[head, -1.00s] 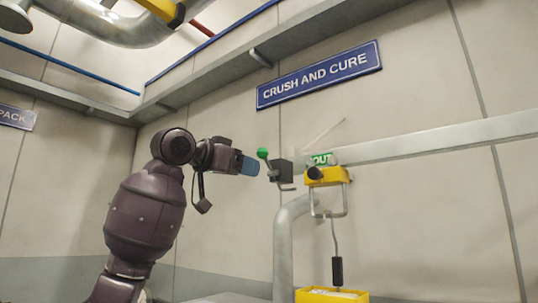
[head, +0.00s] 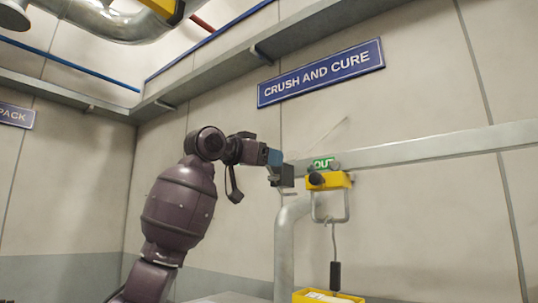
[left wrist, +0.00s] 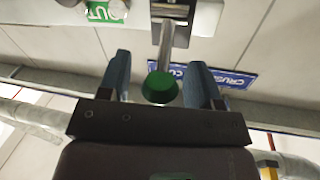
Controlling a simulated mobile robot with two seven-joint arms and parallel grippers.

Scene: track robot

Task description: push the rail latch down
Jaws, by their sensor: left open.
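The rail latch is a dark block (head: 285,177) at the left end of the grey rail (head: 430,148). Its lever shows in the left wrist view as a metal rod (left wrist: 167,45) ending in a green knob (left wrist: 161,88). My left gripper (head: 275,158) is at the latch in the head view and hides the green knob there. In the left wrist view my left gripper (left wrist: 158,62) is open, with one blue finger on each side of the knob and rod. I see gaps at both sides of the knob. My right gripper is not in view.
A yellow carrier (head: 338,181) with a black knob hangs on the rail just right of the latch, beside a green OUT sign (head: 322,163). A black handle (head: 335,275) hangs below it over a yellow bin (head: 308,297). A grey pipe (head: 285,245) stands below the latch.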

